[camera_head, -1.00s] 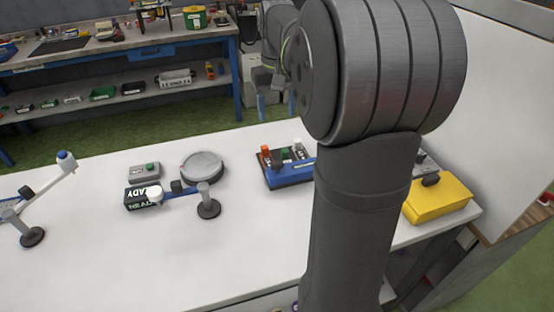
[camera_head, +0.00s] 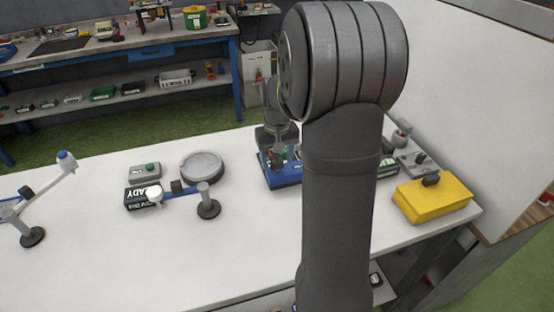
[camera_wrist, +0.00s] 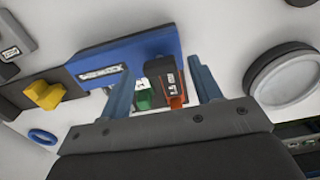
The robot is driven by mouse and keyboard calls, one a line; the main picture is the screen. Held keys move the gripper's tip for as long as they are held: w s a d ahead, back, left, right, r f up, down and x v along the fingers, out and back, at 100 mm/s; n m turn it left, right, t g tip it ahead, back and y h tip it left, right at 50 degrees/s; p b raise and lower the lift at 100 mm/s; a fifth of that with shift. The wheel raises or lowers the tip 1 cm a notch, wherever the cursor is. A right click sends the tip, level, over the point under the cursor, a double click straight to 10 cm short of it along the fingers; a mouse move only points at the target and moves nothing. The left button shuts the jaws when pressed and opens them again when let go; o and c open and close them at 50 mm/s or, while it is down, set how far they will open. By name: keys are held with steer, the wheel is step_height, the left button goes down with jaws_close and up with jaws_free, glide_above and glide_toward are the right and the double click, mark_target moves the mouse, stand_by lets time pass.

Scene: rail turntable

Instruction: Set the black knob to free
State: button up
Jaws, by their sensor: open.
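My gripper (camera_wrist: 160,66) is open, with its two blue fingers on either side of a green lever (camera_wrist: 143,93) and an orange-and-black lever (camera_wrist: 173,92) on a blue box (camera_wrist: 140,55). I cannot tell whether it touches them. In the head view the blue box (camera_head: 284,178) is partly hidden by my arm. A black knob (camera_head: 420,157) sits on a grey box (camera_head: 408,167) at the right. Another dark knob (camera_head: 431,180) stands on a yellow box (camera_head: 440,201). No "free" marking is legible, and I cannot tell either knob's setting.
A round grey turntable (camera_head: 202,165) stands left of the blue box, with a small grey box holding a green button (camera_head: 150,167) and a black READY sign (camera_head: 142,195). A lever arm (camera_head: 52,180) is at far left. The table's front middle is clear.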

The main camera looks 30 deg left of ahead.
steer(key=shift+f, duration=0.4)
steer(key=shift+c, duration=0.5)
steer(key=c, duration=0.9)
